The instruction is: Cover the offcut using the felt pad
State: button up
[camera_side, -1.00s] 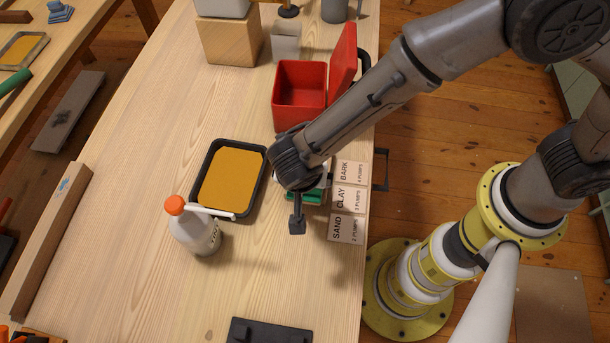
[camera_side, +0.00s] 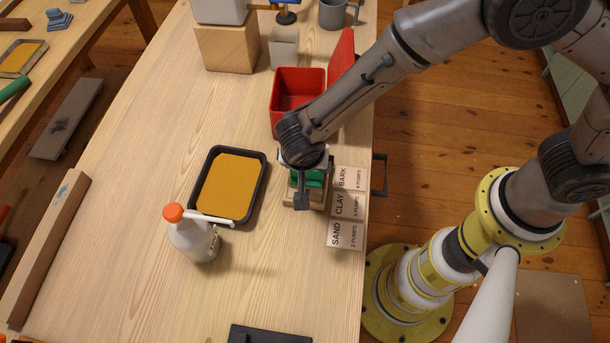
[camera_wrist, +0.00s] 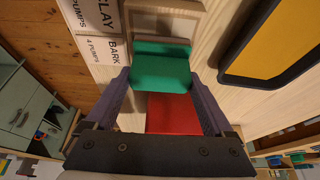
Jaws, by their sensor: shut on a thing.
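My gripper (camera_side: 306,172) is shut on a green pad, which I take for the felt pad (camera_wrist: 160,72); the wrist view shows it between the two fingers. In the side view a green strip of the pad (camera_side: 314,178) shows under my wrist. A pale wooden piece (camera_side: 290,201), probably the offcut, lies on the table just below and in front of the pad. In the wrist view this wooden piece (camera_wrist: 187,14) shows beyond the pad, with a greyish middle and a pale rim. The pad and wrist hide part of it, and I cannot tell whether they touch.
Label cards (camera_side: 346,205) lie right of the wooden piece. A black tray with an orange-yellow filling (camera_side: 230,184) and a white pump bottle (camera_side: 194,236) stand to the left. An open red box (camera_side: 296,88) stands behind.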

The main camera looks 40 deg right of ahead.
jog(key=shift+w+d, duration=2.4)
jog(key=shift+d, duration=0.05)
jog(key=shift+s+a+f, duration=0.2)
jog(key=shift+s+a, duration=2.2)
jog(key=shift+s, duration=0.15)
jog(key=shift+s+a, duration=1.9)
jog(key=shift+s, duration=0.15)
notch_tip(320, 180, up, 5)
jog(key=shift+w+r, duration=0.15)
jog(key=shift+r, duration=0.05)
